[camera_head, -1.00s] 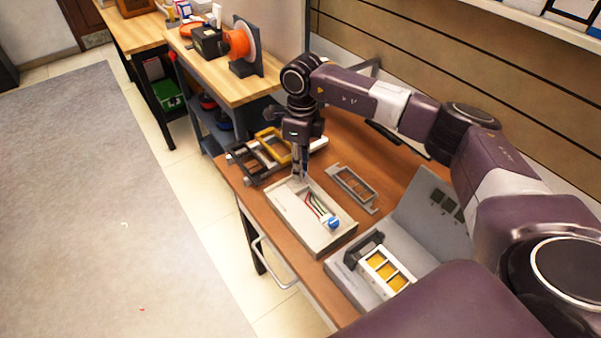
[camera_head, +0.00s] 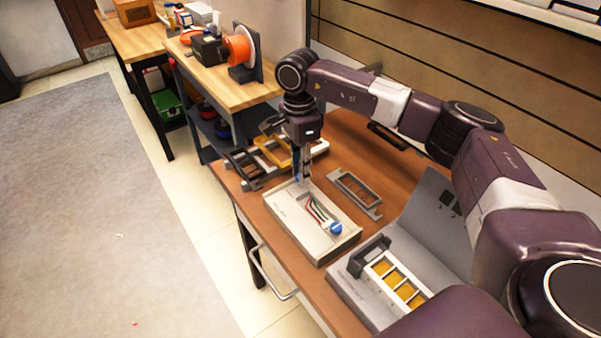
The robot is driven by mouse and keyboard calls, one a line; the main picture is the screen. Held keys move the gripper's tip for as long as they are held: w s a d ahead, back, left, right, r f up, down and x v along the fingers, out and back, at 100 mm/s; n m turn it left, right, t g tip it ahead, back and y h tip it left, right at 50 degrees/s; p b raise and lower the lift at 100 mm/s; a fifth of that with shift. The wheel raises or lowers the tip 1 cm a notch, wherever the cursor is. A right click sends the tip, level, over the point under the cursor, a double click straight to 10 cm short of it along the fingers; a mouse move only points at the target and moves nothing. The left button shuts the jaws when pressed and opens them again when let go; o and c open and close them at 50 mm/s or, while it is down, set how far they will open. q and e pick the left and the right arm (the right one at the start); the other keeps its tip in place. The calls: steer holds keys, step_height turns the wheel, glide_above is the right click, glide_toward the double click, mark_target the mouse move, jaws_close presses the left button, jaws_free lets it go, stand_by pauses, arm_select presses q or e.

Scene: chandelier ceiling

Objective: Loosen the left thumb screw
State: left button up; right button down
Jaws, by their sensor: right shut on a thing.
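A pale box-shaped unit (camera_head: 292,226) lies on the wooden workbench, with red, green and dark wires (camera_head: 317,207) in its recess. One blue thumb screw (camera_head: 336,228) stands free at its near right end. My right gripper (camera_head: 301,180) points down at the unit's far left end. It is shut on the left thumb screw there, which the fingers mostly hide; only a small bluish patch shows. I cannot tell how far the screw is turned. My left gripper is not in view.
A grey slotted frame (camera_head: 357,190) lies right of the unit. A grey case with yellow cells (camera_head: 397,284) sits nearer. Black and yellow frames (camera_head: 262,156) lie just behind the gripper. An orange spool (camera_head: 239,48) stands on a bench behind. The floor at left is open.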

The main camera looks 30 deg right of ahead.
steer(key=shift+w+d+r+n, duration=0.1)
steer(key=shift+r+n, duration=0.05)
steer(key=shift+n, duration=0.15)
stand_by(0.4)
steer(key=c, duration=1.7)
jaws_free()
steer(key=shift+c, duration=0.2)
step_height(320, 180, up, 12)
steer(key=shift+w, duration=0.15)
